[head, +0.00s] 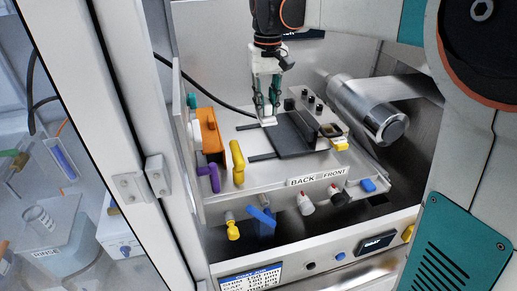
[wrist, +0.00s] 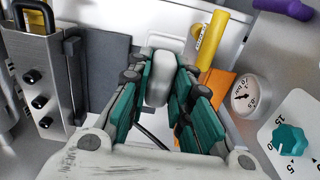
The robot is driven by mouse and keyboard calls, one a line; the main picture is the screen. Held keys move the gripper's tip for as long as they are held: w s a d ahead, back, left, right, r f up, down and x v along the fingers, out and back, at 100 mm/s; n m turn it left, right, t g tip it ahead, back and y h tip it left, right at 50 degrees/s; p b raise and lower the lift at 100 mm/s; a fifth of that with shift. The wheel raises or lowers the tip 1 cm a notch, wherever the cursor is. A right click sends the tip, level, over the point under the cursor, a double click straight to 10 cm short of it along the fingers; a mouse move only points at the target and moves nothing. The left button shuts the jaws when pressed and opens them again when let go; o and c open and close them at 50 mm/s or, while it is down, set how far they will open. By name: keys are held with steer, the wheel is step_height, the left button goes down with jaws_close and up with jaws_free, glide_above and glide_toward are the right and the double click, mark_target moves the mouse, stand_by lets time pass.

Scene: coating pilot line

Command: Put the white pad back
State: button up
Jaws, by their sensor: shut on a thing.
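My gripper (head: 267,110) points down inside the machine bay, at the left edge of a dark flat plate (head: 290,140). Its teal fingers are shut on a small white pad, whose lower end (head: 268,121) shows just below the fingertips. In the wrist view, the pad (wrist: 160,80) is a pale rounded block standing between the teal fingers (wrist: 160,95). Its lower end is close to the plate and tray surface; I cannot tell whether it touches. The fingers hide part of the pad.
A steel roller (head: 370,110) is to the right. An orange block (head: 209,130), a yellow handle (head: 237,162) and a purple handle (head: 209,177) stand left. A grey block with black knobs (wrist: 38,85) is near the gripper.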

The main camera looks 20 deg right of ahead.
steer(key=shift+w, duration=0.2)
step_height(320, 180, down, 19)
steer(key=shift+s+f, duration=0.1)
steer(key=shift+f, duration=0.1)
steer(key=shift+f, duration=0.1)
steer(key=o, duration=0.9)
steer(key=shift+o, duration=0.2)
